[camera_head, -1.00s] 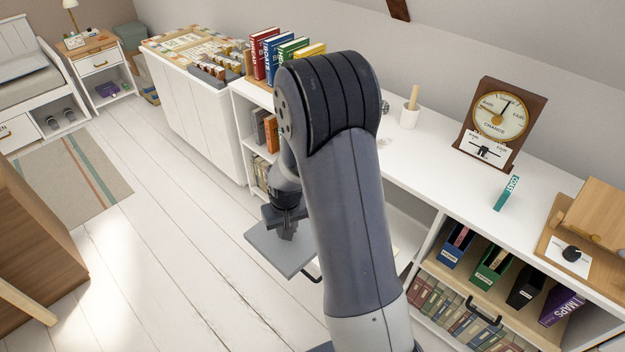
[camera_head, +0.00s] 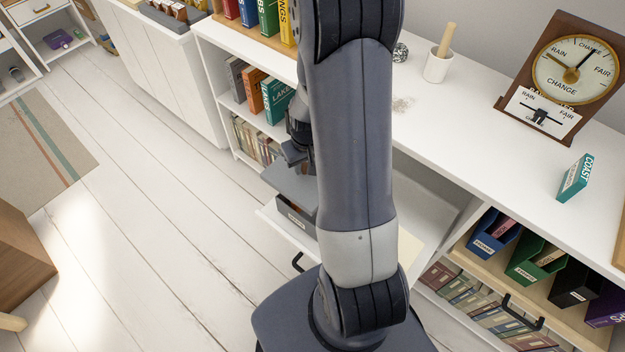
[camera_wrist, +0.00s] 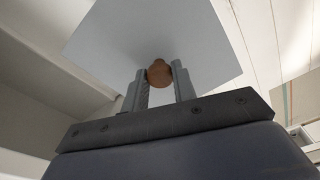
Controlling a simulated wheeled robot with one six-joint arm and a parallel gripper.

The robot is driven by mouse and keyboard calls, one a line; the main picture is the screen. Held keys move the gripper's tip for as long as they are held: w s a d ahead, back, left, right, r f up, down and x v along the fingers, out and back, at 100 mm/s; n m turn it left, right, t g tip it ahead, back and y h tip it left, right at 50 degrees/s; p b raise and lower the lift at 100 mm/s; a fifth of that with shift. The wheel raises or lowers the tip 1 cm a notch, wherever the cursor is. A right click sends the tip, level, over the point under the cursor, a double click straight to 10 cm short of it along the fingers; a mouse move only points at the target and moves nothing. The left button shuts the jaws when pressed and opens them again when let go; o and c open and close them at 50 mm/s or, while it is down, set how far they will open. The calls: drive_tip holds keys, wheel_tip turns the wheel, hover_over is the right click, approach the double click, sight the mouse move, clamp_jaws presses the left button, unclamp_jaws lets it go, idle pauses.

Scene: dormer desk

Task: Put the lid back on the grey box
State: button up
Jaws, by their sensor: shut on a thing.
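The lid is a flat grey panel with a round brown knob (camera_wrist: 159,73), and it fills the upper middle of the wrist view (camera_wrist: 120,35). My gripper (camera_wrist: 160,78) is shut on the knob, one finger on each side. In the head view the lid (camera_head: 288,181) is partly hidden behind my arm, with my gripper (camera_head: 296,152) above it. The grey box (camera_head: 296,213), with a pale label on its front, stands just below the lid on a white pull-out shelf (camera_head: 277,216). I cannot tell whether lid and box touch.
The pull-out shelf has a black handle (camera_head: 297,262). Books (camera_head: 254,92) stand in the cubby behind. The white counter (camera_head: 450,130) holds a barometer (camera_head: 577,70), a pot (camera_head: 438,65) and a teal book (camera_head: 575,178).

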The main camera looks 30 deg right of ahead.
sight(313, 184)
drive_tip(key=shift+s+d+f+b, duration=0.35)
drive_tip(key=shift+d+f, duration=0.1)
drive_tip(key=shift+f, duration=0.15)
drive_tip(key=shift+s+d+f+b, duration=0.35)
drive_tip(key=shift+d+f, duration=0.05)
drive_tip(key=shift+f, duration=0.2)
drive_tip(key=shift+f+b, duration=2.45)
drive_tip(key=shift+f, duration=0.75)
drive_tip(key=shift+f+b, duration=1)
drive_tip(key=shift+b, duration=0.2)
drive_tip(key=o, duration=1.5)
drive_tip(key=shift+o, duration=0.2)
drive_tip(key=shift+r, duration=0.15)
drive_tip(key=shift+r+p, duration=2.65)
drive_tip(key=shift+r, duration=0.7)
